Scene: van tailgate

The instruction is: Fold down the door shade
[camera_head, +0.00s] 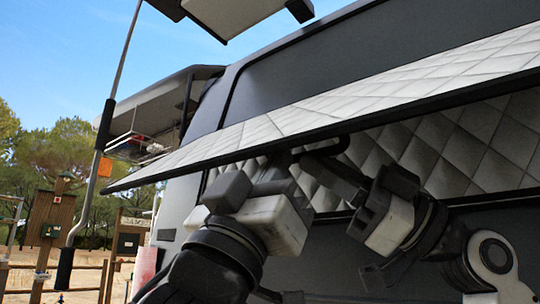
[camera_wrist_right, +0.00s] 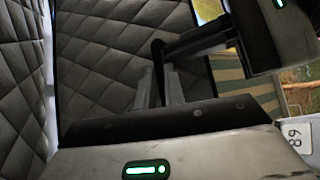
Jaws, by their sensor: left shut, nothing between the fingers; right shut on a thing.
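The door shade (camera_head: 350,108) is a light quilted panel with a dark rim. In the head view it slants out from the van's side, its lower edge toward me. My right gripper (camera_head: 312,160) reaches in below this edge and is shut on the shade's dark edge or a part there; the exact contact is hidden. My left gripper (camera_head: 276,165) is shut and empty, just left of the right one and under the shade. In the right wrist view my right fingers (camera_wrist_right: 163,85) stand close together before dark quilting (camera_wrist_right: 105,50). My left gripper shows at upper right.
More quilted surface (camera_head: 470,150) lies behind the shade on the dark van side (camera_head: 350,270). A thin pole (camera_head: 115,85) stands at the left. A raised panel (camera_head: 230,12) hangs at the top. Wooden posts (camera_head: 50,225) and trees are farther back.

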